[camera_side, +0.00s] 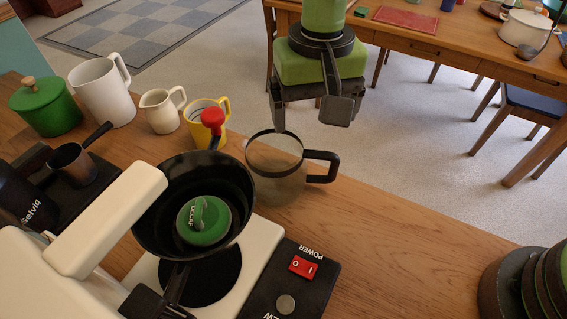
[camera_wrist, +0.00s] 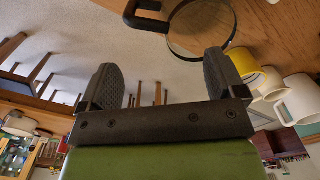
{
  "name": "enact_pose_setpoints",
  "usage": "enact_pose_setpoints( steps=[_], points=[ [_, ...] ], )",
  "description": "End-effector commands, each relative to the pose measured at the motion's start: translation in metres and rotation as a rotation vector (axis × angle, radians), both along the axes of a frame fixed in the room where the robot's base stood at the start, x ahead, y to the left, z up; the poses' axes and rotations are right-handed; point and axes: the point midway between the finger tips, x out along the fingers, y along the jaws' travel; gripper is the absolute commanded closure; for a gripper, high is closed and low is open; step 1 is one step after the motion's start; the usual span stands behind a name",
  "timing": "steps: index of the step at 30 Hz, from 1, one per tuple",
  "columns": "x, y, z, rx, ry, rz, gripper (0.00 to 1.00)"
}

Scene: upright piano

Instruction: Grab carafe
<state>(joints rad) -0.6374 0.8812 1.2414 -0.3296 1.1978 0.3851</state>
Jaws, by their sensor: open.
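The carafe (camera_side: 274,178) is a see-through glass pot with a dark rim and a black handle on its right. It stands on the wooden counter beside the coffee maker. My gripper (camera_side: 308,108) is above the carafe, with its fingers apart and nothing between them. In the wrist view, the carafe (camera_wrist: 201,30) is at the top, its black handle to the left, beyond the gripper's fingertips (camera_wrist: 165,68). The gripper does not appear to touch the carafe.
The coffee maker (camera_side: 97,225) holds a black basket (camera_side: 160,200) with a green round piece inside, close left of the carafe. A yellow mug (camera_side: 222,108), cream jug (camera_side: 160,112), white pitcher (camera_side: 100,90) and green pot (camera_side: 45,107) line the counter. Dark plates (camera_side: 540,285) stand at right.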

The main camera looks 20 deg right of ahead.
Motion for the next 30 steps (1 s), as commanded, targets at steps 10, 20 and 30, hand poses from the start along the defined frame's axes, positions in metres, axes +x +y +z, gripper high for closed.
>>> enact_pose_setpoints(
  steps=[10,20,30],
  points=[
    [0.001,-0.002,-0.039,-0.001,0.002,0.0,0.11],
    [0.003,-0.004,-0.081,0.001,0.001,0.0,0.11],
    [0.003,-0.003,-0.082,0.002,0.0,0.0,0.34]
  ],
)
